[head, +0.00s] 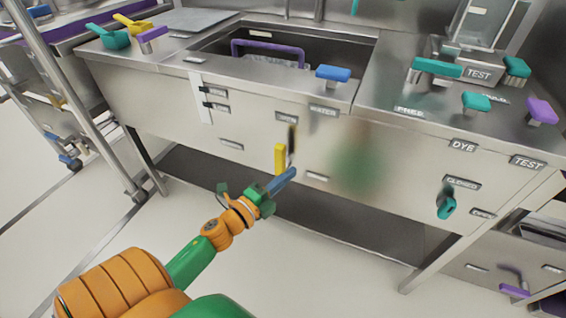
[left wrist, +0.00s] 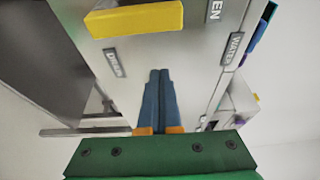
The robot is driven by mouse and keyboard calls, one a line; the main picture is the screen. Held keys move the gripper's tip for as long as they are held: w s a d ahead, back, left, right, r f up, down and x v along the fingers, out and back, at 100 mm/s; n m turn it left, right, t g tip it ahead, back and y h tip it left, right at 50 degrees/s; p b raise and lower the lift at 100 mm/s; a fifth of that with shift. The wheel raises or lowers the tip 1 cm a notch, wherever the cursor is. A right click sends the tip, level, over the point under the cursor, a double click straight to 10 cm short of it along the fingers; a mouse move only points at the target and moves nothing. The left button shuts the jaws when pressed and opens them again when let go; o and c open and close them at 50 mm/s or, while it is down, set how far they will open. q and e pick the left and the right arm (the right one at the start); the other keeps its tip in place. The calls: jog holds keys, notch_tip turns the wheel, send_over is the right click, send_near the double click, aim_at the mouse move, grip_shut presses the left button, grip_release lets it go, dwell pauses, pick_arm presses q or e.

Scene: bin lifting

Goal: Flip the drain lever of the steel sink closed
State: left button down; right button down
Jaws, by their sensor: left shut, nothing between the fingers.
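The steel sink (head: 220,75) has an open basin at its top. A yellow lever handle (head: 280,158) hangs upright on its front panel, beside a dark upright part. In the wrist view the fingertips (left wrist: 158,74) point up toward the panel, below the handle, with a visible gap. My right gripper is not in view.
A blue handle (head: 333,73) sits on the sink's rim. A teal lever (head: 446,203) is on the front panel at right, under a CLOSED label (head: 461,182). A metal post (head: 75,80) stands at left. The floor before the sink is clear.

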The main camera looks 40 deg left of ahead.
aim_at(275, 156)
pick_arm(q)
jog(key=shift+w+a, duration=1.5)
jog(key=shift+a, duration=0.25)
jog(key=shift+s+a+n+b, duration=0.1)
jog(key=shift+a+n+b, duration=0.2)
jog(key=shift+n, duration=0.3)
jog(key=a+n, duration=0.1)
jog(key=n+t+b, duration=0.1)
jog(key=n, duration=0.1)
jog(key=a+n+b, duration=0.1)
jog(key=shift+s+a+n+t, duration=0.3)
jog(key=shift+a+t, duration=0.05)
jog(key=shift+t, duration=0.05)
jog(key=s+a+f+n+t+y+b, duration=0.1)
jog(key=a+f+n+y+b, duration=0.3)
jog(key=n, duration=1.2)
jog(key=shift+s+a+f+n+y, duration=0.15)
jog(key=shift+a+f+n+y, duration=0.3)
jog(key=shift+y, duration=1.05)
jog(key=shift+a, duration=0.15)
